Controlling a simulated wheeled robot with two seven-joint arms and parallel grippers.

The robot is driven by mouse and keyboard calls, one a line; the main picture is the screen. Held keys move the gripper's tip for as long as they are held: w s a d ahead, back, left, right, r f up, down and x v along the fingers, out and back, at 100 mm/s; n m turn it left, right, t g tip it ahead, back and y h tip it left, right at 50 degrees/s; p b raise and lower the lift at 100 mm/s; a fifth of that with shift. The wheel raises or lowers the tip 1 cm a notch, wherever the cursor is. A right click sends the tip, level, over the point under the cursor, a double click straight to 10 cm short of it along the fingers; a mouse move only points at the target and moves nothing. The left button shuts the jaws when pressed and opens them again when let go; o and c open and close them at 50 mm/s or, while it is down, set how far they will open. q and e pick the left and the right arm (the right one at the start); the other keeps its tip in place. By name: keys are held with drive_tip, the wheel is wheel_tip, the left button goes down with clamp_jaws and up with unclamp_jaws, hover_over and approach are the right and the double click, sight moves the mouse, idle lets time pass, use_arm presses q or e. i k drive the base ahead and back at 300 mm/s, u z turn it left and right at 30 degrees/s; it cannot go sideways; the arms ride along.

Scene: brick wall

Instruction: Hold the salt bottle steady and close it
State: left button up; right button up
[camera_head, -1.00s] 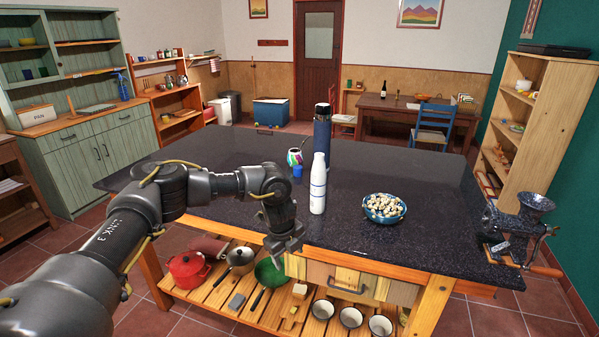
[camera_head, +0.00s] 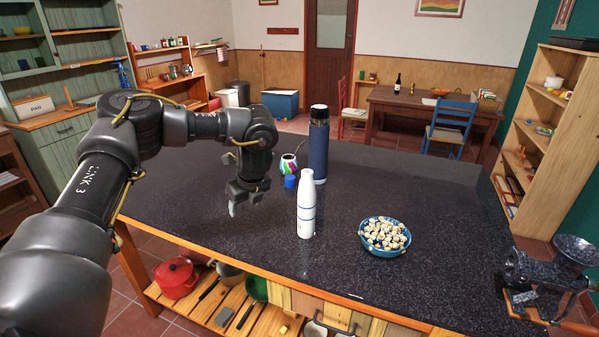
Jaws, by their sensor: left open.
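A white bottle (camera_head: 306,208) with thin blue bands, which looks like the salt bottle, stands upright on the dark speckled counter. Its narrow top is too small to tell whether it is open or shut. My left gripper (camera_head: 241,204) is open and empty, pointing down above the counter. It is left of the white bottle and apart from it. My right gripper is not in view.
A tall blue flask (camera_head: 318,150) with a dark top and a multicoloured mate cup (camera_head: 288,164) stand behind the white bottle. A blue bowl of whitish pieces (camera_head: 369,247) is to its right. A grinder (camera_head: 545,270) sits at the right edge. The counter's left part is clear.

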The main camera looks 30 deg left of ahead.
sight(306, 193)
drive_tip(key=i, duration=1)
